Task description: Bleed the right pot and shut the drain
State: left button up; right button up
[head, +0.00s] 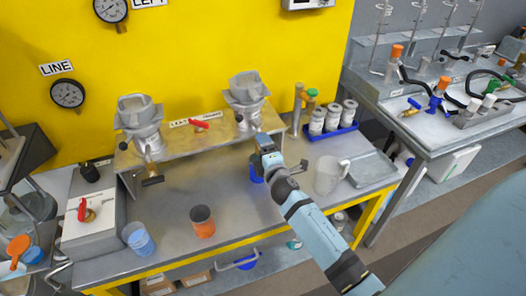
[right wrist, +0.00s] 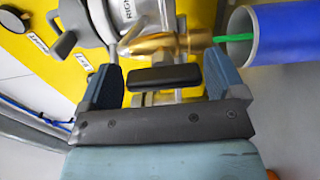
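The right pot (head: 246,98) is a grey metal filter pot on the bench shelf; in the right wrist view its body (right wrist: 90,22) is partly cut off. Its brass drain valve (right wrist: 150,42) has a black handle (right wrist: 165,77). A thin green stream (right wrist: 232,38) runs from the brass outlet into a blue cup (right wrist: 275,35); the cup also shows below the pot in the head view (head: 257,174). My right gripper (right wrist: 162,80) is open, its fingers on either side of the black handle, with small gaps visible. In the head view my right gripper (head: 265,146) hides the drain. My left gripper is not in view.
The left pot (head: 138,118) stands on the same shelf (head: 190,148). A red handle (head: 200,124) sits between the pots. An orange cup (head: 202,221), a light blue cup (head: 139,238), a clear jug (head: 328,176) and a metal tray (head: 371,168) stand on the bench.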

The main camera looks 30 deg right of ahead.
jog(key=shift+f, duration=0.1)
jog(key=shift+s+a+f, duration=0.1)
jog(key=shift+s+a, duration=0.1)
jog(key=shift+s, duration=0.35)
jog(key=shift+b+v, duration=1.1)
jog(key=shift+v, duration=5.25)
jog(key=shift+d, duration=0.1)
